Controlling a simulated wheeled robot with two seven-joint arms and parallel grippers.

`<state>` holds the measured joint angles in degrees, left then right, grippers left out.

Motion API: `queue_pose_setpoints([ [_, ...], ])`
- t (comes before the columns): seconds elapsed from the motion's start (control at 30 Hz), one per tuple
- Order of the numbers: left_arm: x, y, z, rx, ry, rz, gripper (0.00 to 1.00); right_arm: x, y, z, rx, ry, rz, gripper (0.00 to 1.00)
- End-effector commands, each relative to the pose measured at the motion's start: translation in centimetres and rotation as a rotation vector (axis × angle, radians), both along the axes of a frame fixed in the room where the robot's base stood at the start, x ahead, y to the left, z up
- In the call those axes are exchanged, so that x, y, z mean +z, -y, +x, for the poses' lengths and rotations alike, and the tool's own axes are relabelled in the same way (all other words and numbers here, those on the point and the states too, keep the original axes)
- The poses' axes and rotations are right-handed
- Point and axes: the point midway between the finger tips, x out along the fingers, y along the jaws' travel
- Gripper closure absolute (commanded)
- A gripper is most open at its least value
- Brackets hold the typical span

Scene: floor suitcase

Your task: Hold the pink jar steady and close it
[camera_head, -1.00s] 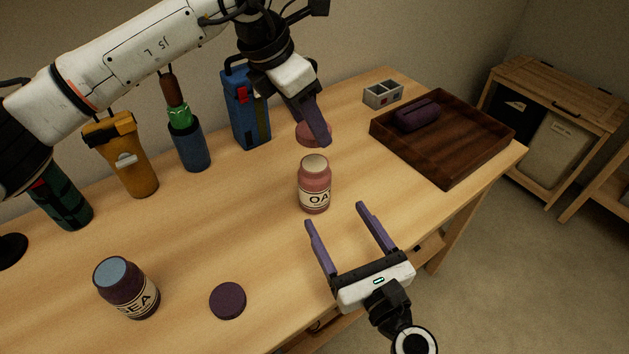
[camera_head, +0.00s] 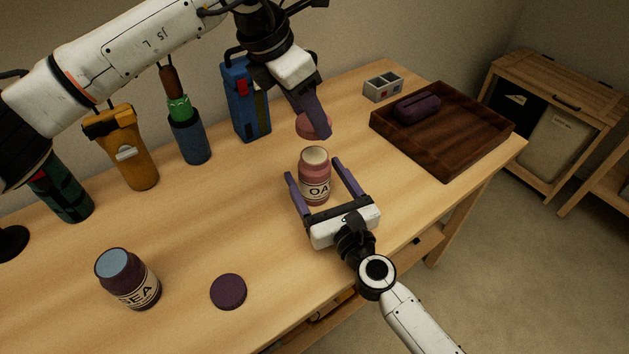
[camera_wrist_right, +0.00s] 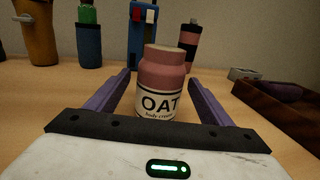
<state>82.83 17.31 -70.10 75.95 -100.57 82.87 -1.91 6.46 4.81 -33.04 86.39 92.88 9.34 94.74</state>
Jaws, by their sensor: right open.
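The pink jar (camera_head: 315,180), labelled "OA…" in the head view, stands upright and lidless on the table. In the right wrist view the jar (camera_wrist_right: 162,82) reads "OAT". My right gripper (camera_head: 313,170) is open, with one finger on each side of the jar and gaps between them and it. My left gripper (camera_head: 318,125) points down from above, behind the jar, and appears shut on the pink lid (camera_head: 306,126). The lid looks held above the table; its far finger is hidden.
A dark jar (camera_head: 128,278) and a dark purple lid (camera_head: 228,291) are at the front left. A blue case (camera_head: 245,100), a yellow flashlight (camera_head: 128,150) and a blue holder (camera_head: 190,140) stand behind. A wooden tray (camera_head: 450,160) and grey box (camera_head: 383,87) are at the right.

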Motion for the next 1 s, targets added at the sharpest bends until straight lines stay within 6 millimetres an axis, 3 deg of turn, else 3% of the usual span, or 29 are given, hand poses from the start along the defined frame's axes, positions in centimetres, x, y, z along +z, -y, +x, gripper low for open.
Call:
queue_pose_setpoints([
  [0.47, 0.01, 0.01, -0.01, 0.000, 0.000, 0.000, 0.73, 0.03, -0.47, 0.99, 0.001, 0.000, 0.000, 0.27],
  [0.8, 0.01, 0.01, -0.01, 0.000, 0.000, 0.000, 0.73, 0.02, -0.45, 0.97, 0.001, 0.000, 0.000, 0.85],
  [1.0, -0.90, 0.00, -0.02, 0.000, -0.002, -0.001, 0.73, 0.00, -0.44, 0.96, 0.001, 0.000, 0.000, 0.88],
])
